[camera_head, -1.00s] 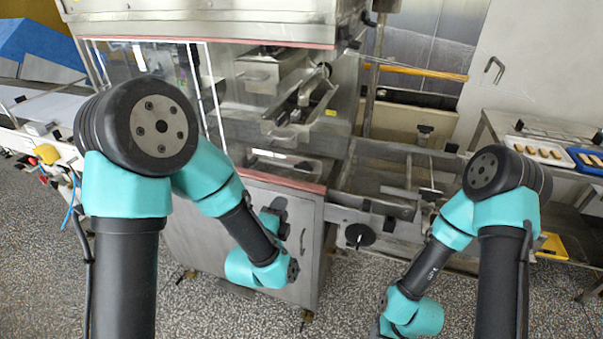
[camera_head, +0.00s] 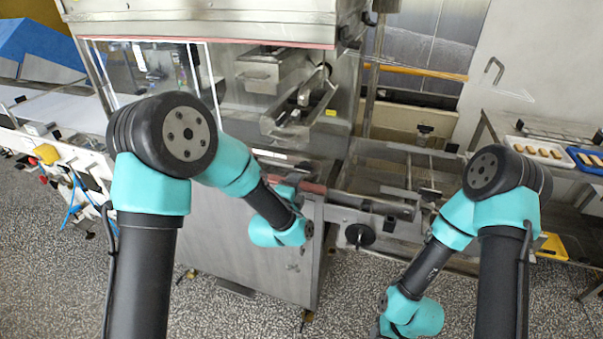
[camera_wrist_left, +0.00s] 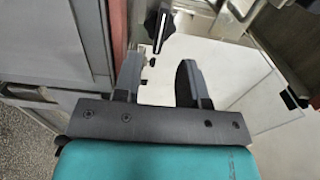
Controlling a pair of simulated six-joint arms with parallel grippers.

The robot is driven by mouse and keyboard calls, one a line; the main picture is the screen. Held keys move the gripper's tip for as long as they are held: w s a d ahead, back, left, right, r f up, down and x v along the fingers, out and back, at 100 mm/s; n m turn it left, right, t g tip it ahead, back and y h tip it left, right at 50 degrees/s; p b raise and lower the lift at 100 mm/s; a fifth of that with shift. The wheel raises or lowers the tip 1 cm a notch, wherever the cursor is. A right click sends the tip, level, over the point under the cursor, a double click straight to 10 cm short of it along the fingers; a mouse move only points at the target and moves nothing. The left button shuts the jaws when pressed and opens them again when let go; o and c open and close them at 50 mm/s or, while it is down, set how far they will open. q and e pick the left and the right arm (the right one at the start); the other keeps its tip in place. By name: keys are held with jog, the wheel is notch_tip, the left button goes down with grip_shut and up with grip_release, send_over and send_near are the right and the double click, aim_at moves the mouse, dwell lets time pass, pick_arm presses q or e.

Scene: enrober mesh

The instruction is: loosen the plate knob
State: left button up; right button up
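My left gripper (camera_wrist_left: 160,76) is open in the left wrist view, with a gap between its two dark fingers and nothing held. A black knob (camera_wrist_left: 158,22) with a pale metal strip shows beyond the fingertips, near the top edge. The knob looks apart from the fingers; its distance is hard to judge. In the head view the left arm reaches to the front of the steel machine, and its gripper is mostly hidden by the wrist. I cannot pick out the same knob with certainty there. My right gripper is out of view below the bottom edge.
The steel cabinet (camera_head: 230,255) stands close to my left wrist. A round black handwheel (camera_head: 360,235) sits on the conveyor frame to its right. A white tray (camera_head: 516,145) and a blue tray (camera_head: 574,154) of bars stand at far right.

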aim_at(302, 171)
pick_arm(q)
jog(key=x, duration=0.6)
jog(key=shift+w, duration=0.25)
jog(key=shift+c, duration=0.3)
grip_shut()
